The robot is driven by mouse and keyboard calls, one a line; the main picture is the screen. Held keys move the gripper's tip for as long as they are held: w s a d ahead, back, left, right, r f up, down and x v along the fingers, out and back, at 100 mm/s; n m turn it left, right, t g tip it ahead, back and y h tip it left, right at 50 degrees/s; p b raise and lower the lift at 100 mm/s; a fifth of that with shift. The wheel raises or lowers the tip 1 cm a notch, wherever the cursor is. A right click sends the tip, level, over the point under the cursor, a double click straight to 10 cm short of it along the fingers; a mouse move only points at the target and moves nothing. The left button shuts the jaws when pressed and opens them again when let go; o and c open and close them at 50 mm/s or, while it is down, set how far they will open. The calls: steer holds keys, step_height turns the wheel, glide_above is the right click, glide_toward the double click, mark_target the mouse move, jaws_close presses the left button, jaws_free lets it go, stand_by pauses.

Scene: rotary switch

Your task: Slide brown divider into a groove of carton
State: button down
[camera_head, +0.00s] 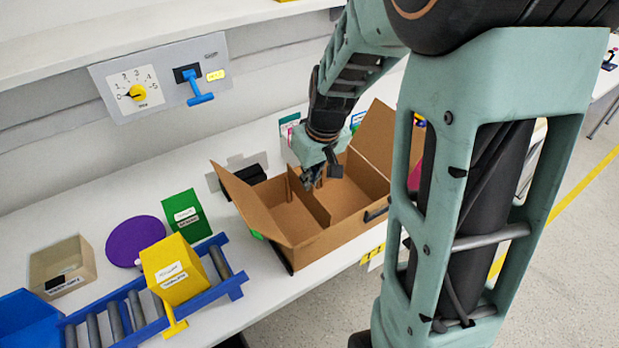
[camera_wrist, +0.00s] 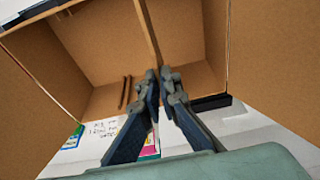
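The open brown carton (camera_head: 346,226) stands on the white table with its flaps spread. The brown divider (camera_head: 309,202) is upright inside it, splitting the inside into two compartments. In the wrist view the divider (camera_wrist: 148,30) shows as a thin edge running up from my fingertips. My gripper (camera_head: 313,178) is over the carton's back side, and its fingers (camera_wrist: 160,76) are closed on the divider's near end. A groove between two thin strips (camera_wrist: 125,92) shows on the carton wall, left of the fingers. Whether the divider sits in any groove is hidden.
A green box (camera_head: 187,214), purple disc (camera_head: 136,240), yellow box (camera_head: 175,270) and blue roller conveyor (camera_head: 117,308) are left of the carton. A wall panel (camera_head: 160,78) with a dial and blue lever is behind. My arm covers the right side.

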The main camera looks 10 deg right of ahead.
mark_target(311, 191)
steer(key=shift+s+d+b+x, duration=0.1)
steer(key=shift+s+b+x, duration=0.15)
steer(key=shift+b+x, duration=0.7)
steer(key=shift+s+d+b+x, duration=0.1)
steer(key=shift+s+b+x, duration=0.1)
steer(key=shift+b+x, duration=0.75)
steer(key=shift+s+b+x, duration=0.25)
steer(key=shift+b+x, duration=0.5)
steer(key=shift+x, duration=0.35)
steer(key=shift+f, duration=0.15)
steer(key=c, duration=2.1)
jaws_free()
steer(key=shift+w+a+r+p+v, duration=0.1)
steer(key=shift+w+p+v, duration=0.2)
steer(key=shift+p+v, duration=0.85)
steer(key=shift+w+a+r+p+v, duration=0.1)
steer(key=shift+w+p+v, duration=0.2)
steer(key=shift+p+v, duration=0.85)
steer(key=shift+w+a+p+v, duration=0.1)
steer(key=shift+w+p+v, duration=0.4)
steer(key=shift+v, duration=1.15)
steer(key=shift+s, duration=0.2)
